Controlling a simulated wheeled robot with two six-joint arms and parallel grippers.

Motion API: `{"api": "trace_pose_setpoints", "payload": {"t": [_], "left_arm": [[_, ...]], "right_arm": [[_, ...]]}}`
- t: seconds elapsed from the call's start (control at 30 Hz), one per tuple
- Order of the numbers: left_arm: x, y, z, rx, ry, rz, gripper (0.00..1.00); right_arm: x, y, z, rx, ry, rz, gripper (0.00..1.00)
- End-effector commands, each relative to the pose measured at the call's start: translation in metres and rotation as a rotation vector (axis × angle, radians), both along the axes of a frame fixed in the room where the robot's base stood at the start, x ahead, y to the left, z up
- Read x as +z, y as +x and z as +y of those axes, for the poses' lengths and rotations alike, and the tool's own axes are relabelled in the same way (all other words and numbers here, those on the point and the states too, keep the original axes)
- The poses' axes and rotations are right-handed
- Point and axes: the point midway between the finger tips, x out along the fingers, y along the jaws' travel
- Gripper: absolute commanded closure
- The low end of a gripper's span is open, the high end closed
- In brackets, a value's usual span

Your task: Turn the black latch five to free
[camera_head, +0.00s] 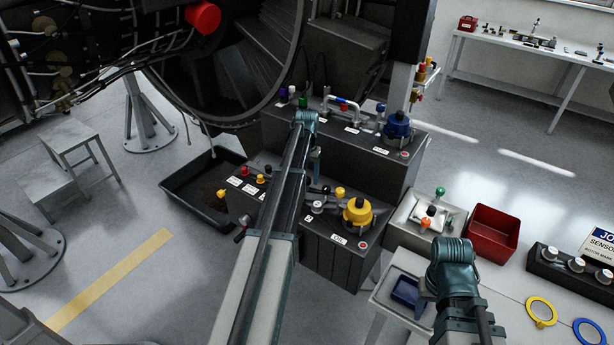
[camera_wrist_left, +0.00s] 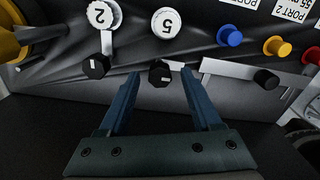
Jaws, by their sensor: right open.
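The black latch five is a small dark knob (camera_wrist_left: 160,73) below a round white tag marked 5 (camera_wrist_left: 167,22) in the left wrist view. My left gripper (camera_wrist_left: 160,78) is open, with one blue finger to each side of this knob in the picture. I cannot tell whether the fingers touch it. In the head view my left arm crosses the black bay box (camera_head: 335,245), and I cannot make out latch five there. My right gripper (camera_head: 424,292) is open and empty above the white table, partly hidden by its own wrist.
Another black knob (camera_wrist_left: 96,66) sits by a tag marked 2, and a third (camera_wrist_left: 266,79) lies to the right. Blue (camera_wrist_left: 229,36) and orange (camera_wrist_left: 276,46) plugs stand nearby. A yellow connector (camera_head: 357,214) and a red bin (camera_head: 493,232) are to the right.

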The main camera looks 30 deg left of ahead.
Motion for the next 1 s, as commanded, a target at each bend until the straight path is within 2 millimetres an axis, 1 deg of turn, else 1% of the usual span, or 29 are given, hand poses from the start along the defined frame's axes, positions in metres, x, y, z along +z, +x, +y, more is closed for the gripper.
{"api": "trace_pose_setpoints", "payload": {"t": [0.27, 0.47, 0.67, 1.0], "left_arm": [[0.001, 0.000, 0.000, 0.001, 0.000, 0.000, 0.35], [0.011, 0.000, 0.000, 0.001, 0.000, 0.000, 0.35], [0.033, 0.000, 0.000, 0.001, 0.000, 0.000, 0.35], [0.085, 0.000, 0.000, 0.001, 0.000, 0.000, 0.35]], "right_arm": [[0.001, 0.000, 0.000, 0.000, 0.000, 0.000, 0.50], [0.011, 0.000, 0.000, -0.002, 0.000, 0.000, 0.50], [0.033, 0.000, 0.000, -0.006, 0.001, 0.000, 0.50], [0.085, 0.000, 0.000, -0.011, 0.002, 0.001, 0.50]]}}
